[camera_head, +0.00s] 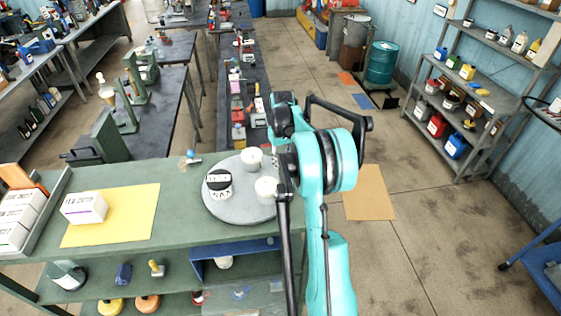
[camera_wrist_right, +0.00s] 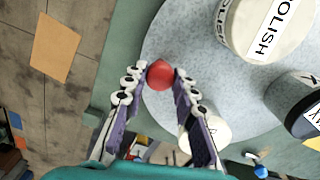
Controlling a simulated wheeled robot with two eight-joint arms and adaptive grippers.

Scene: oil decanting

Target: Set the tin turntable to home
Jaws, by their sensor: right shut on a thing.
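The tin turntable (camera_head: 235,209) is a round grey disc on the green bench; it also shows in the wrist view (camera_wrist_right: 185,45). A red ball knob (camera_wrist_right: 160,73) is at its edge in the wrist view. My right gripper (camera_wrist_right: 160,84) is shut on this knob. On the disc stand a white tin with a black band (camera_head: 219,184) and two white tins, one at the back (camera_head: 252,159) and one nearer my arm (camera_head: 266,190). The wrist view shows a tin marked POLISH (camera_wrist_right: 262,30). My right arm hides the disc's right edge in the head view. My left gripper is out of view.
A yellow mat (camera_head: 120,225) with a white box (camera_head: 84,207) lies left of the turntable. White boxes (camera_head: 22,215) fill a rack at the far left. A small blue-capped item (camera_head: 190,158) sits at the bench's back edge. Open floor lies to the right.

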